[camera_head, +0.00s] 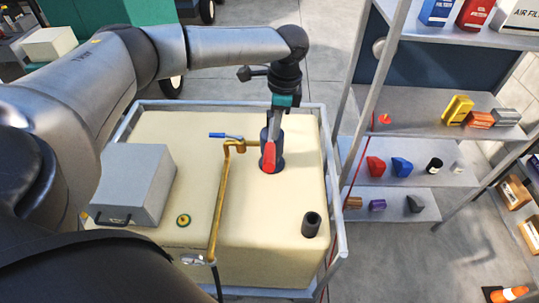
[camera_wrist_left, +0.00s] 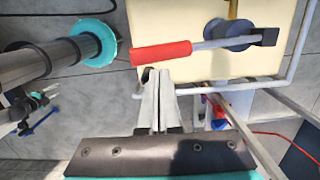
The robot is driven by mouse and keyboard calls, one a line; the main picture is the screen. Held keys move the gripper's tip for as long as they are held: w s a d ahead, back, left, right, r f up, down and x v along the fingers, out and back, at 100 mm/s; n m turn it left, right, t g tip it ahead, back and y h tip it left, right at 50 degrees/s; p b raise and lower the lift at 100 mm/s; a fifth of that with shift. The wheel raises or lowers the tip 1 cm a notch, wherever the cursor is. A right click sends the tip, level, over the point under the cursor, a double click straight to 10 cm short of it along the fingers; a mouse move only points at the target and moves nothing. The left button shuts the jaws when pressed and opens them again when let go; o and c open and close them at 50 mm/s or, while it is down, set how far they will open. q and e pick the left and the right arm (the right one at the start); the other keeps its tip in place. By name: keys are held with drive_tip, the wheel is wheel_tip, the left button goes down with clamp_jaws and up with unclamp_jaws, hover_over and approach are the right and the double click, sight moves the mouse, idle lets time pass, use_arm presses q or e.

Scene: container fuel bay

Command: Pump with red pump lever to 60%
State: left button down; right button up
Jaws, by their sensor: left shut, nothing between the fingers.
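The red pump lever (camera_head: 269,158) stands on a dark pump body on top of the cream tank (camera_head: 285,245). In the left wrist view the lever's red grip (camera_wrist_left: 160,52) runs to a grey rod, which meets the round dark pump body (camera_wrist_left: 228,36). My left gripper (camera_head: 273,138) comes down from above to the lever in the head view. In the left wrist view its fingers (camera_wrist_left: 155,78) are together and empty, just below the red grip. I cannot tell whether they touch it. My right gripper is not in view. No pumped percentage is readable.
A brass pipe (camera_head: 219,200) with a blue handle (camera_head: 226,136) stands left of the lever. A shelf rack (camera_head: 400,202) with small items stands at the right.

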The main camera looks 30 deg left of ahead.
sight(273, 154)
use_arm(q)
drive_tip(key=shift+f, duration=0.5)
drive_tip(key=f, duration=0.2)
drive_tip(key=f+b, duration=0.1)
drive_tip(key=f, duration=0.2)
drive_tip(key=shift+s+a+f, duration=0.1)
drive_tip(key=shift+s+a, duration=0.05)
drive_tip(key=shift+a, duration=0.05)
drive_tip(key=shift+f+b, duration=0.45)
drive_tip(key=shift+b, duration=0.1)
drive_tip(key=shift+f, duration=0.1)
drive_tip(key=shift+f+b, duration=0.85)
drive_tip(key=shift+f, duration=1.3)
drive_tip(key=shift+r, duration=0.1)
